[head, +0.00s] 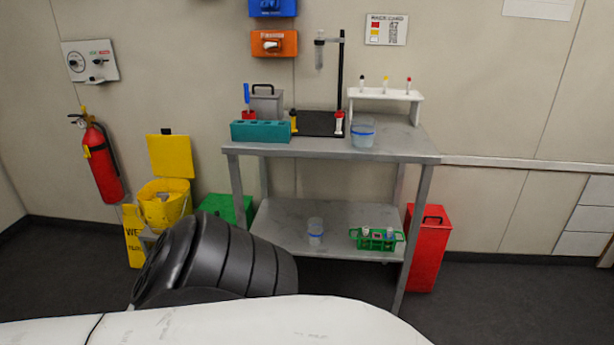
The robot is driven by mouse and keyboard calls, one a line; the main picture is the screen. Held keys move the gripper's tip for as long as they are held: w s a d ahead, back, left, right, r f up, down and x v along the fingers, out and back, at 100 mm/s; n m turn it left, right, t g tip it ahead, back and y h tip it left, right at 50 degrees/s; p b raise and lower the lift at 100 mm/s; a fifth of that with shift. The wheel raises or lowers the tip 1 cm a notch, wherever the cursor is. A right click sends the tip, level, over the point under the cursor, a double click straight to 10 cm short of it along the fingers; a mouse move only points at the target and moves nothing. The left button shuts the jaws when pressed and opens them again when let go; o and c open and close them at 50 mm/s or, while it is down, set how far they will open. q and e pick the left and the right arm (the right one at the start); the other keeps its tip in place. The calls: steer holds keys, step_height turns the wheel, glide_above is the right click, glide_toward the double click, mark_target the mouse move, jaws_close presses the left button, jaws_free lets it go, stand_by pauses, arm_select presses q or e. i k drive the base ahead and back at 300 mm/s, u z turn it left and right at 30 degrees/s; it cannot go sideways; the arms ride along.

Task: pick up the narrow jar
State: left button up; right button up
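Two clear jars with blue bands show in the head view. The narrower-looking jar (315,232) stands upright on the lower shelf (285,217) of the grey metal table, left of a green rack. A wider jar (363,136) stands on the table top (400,148), near its front edge and right of the black stand base. Neither of my grippers is in view, and nothing is holding either jar.
A green rack (377,240) with tubes is on the lower shelf. The top holds a teal rack (261,132), a burette stand (340,75) and a white tube rack (385,95). A red bin (428,248) stands right of the table, a yellow bin (163,205) left.

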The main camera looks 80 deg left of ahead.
mark_target(316, 225)
steer(key=u, duration=3.35)
steer(key=i, duration=1.1)
steer(key=z, duration=0.65)
steer(key=i, duration=1.05)
steer(key=z, duration=0.3)
